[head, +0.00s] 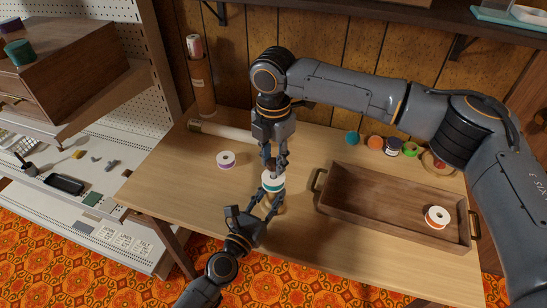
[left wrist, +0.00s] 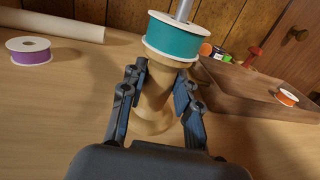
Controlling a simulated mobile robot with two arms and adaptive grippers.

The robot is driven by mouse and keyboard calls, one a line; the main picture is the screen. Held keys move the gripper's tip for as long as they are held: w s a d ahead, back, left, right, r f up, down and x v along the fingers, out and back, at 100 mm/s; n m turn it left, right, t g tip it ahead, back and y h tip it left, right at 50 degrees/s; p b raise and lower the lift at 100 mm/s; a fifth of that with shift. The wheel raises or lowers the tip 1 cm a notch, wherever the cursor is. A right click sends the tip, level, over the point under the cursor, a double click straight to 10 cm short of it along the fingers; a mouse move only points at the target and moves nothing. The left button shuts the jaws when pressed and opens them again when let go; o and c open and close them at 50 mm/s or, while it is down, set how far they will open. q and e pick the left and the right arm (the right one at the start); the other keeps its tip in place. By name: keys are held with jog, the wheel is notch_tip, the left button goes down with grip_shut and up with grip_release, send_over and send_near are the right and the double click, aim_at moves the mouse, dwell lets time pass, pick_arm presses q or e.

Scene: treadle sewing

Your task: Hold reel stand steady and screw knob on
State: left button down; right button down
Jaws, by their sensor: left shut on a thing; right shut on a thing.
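The wooden reel stand (left wrist: 156,100) stands upright on the table with a teal ribbon reel (head: 272,182) on it. The reel also shows in the left wrist view (left wrist: 172,38), with a metal rod (left wrist: 184,9) rising through it. My left gripper (head: 267,207) is shut on the wooden stem below the reel, one finger on each side. My right gripper (head: 271,164) points down from above and is shut over the top of the rod. The knob between its fingers is mostly hidden, so its contact with the rod cannot be told.
A wooden tray (head: 375,224) with an orange-and-white reel (head: 437,217) stands to the right. A purple reel (head: 226,159) and a pale roll (head: 222,131) lie to the left. Several colored reels line the back right. The front-left tabletop is clear.

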jog(key=m, duration=0.3)
jog(key=shift+f+m, duration=0.1)
jog(key=shift+m, duration=0.2)
jog(key=m, duration=0.3)
jog(key=shift+m, duration=0.3)
jog(key=m, duration=0.5)
jog(key=shift+m, duration=0.4)
jog(key=m, duration=0.5)
jog(key=shift+m, duration=0.3)
jog(key=m, duration=0.5)
jog(key=shift+m, duration=0.4)
jog(key=c, duration=1)
grip_release()
jog(key=shift+o, duration=0.2)
notch_tip(320, 180, up, 12)
